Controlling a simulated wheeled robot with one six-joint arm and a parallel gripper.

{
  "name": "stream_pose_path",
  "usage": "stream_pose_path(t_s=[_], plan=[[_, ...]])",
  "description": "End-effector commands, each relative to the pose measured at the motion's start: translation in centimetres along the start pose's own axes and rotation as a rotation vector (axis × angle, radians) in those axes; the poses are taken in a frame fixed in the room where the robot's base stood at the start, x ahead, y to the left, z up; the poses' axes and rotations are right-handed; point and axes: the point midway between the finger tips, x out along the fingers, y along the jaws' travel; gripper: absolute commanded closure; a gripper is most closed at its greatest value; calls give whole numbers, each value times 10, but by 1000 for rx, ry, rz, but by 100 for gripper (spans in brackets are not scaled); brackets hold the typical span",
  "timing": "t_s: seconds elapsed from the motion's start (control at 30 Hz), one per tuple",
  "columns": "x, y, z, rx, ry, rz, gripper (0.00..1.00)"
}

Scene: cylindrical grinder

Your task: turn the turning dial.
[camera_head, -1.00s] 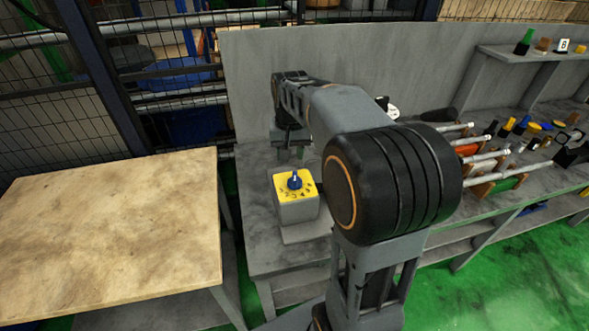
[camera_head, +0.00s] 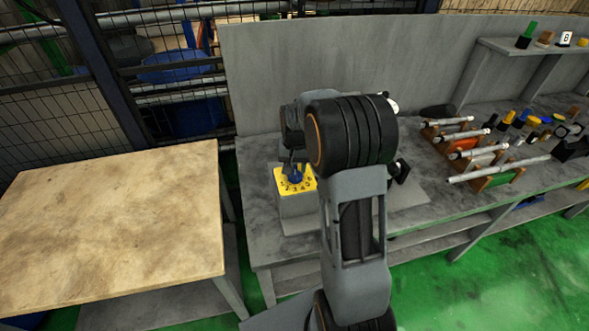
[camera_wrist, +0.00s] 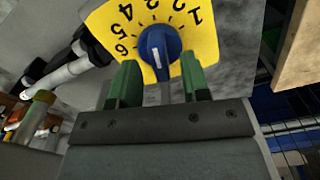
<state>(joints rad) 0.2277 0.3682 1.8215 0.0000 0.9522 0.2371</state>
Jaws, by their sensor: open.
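The turning dial (camera_wrist: 160,46) is a blue knob with a white line on a yellow plate (camera_wrist: 205,45) numbered from 1 to 6. In the head view the dial (camera_head: 295,177) tops a grey box (camera_head: 298,208) on the grey bench. My gripper (camera_wrist: 155,83) is open, with its two green fingers either side of the knob's near end in the wrist view. I cannot tell whether they touch it. In the head view my gripper (camera_head: 290,166) is just above the dial, and it hides part of the plate.
A wooden table (camera_head: 110,225) stands at the left, apart from the grey bench (camera_head: 262,240). A rack with metal rods (camera_head: 500,170) lies on the bench to the right. A grey back panel (camera_head: 290,65) rises behind.

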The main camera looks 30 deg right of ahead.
Motion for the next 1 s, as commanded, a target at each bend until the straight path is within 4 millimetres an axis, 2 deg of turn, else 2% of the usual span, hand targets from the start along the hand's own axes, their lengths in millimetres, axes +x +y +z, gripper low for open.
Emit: stream_pose_path(t_s=[0.2,0.57,1.0], plan=[[15,0,0,0,0,0,57],[17,0,0,0,0,0,58],[17,0,0,0,1,0,100]])
